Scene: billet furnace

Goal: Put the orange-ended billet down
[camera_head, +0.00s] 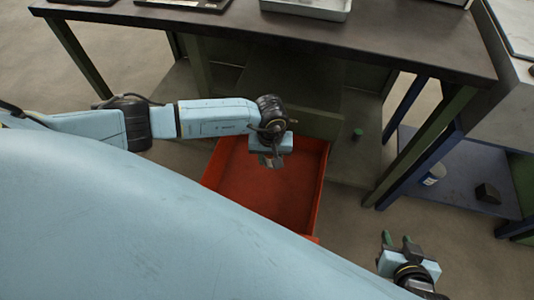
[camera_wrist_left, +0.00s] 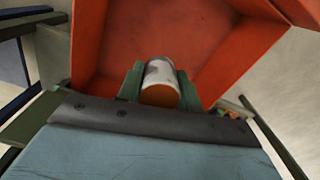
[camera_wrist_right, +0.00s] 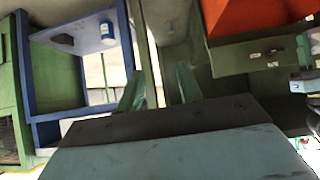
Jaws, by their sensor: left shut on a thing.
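The orange-ended billet (camera_wrist_left: 159,75) is a pale grey cylinder with an orange end face towards the camera in the left wrist view. My left gripper (camera_head: 271,161) is shut on it, with a green finger on each side. In the head view the gripper hangs over the open red-orange tray (camera_head: 262,192), and the billet is mostly hidden by the gripper. The tray also shows behind the billet in the left wrist view (camera_wrist_left: 110,50). The billet's height above the tray floor is hard to tell. My right gripper (camera_head: 398,240) is open and empty, to the right of the tray.
A dark-topped bench (camera_head: 330,48) with green legs stands behind the tray, with a metal tray (camera_head: 308,8) on it. A blue-framed shelf (camera_head: 455,180) at the right holds a white-and-blue can (camera_head: 433,175) and a dark block (camera_head: 488,193). The tray floor looks clear.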

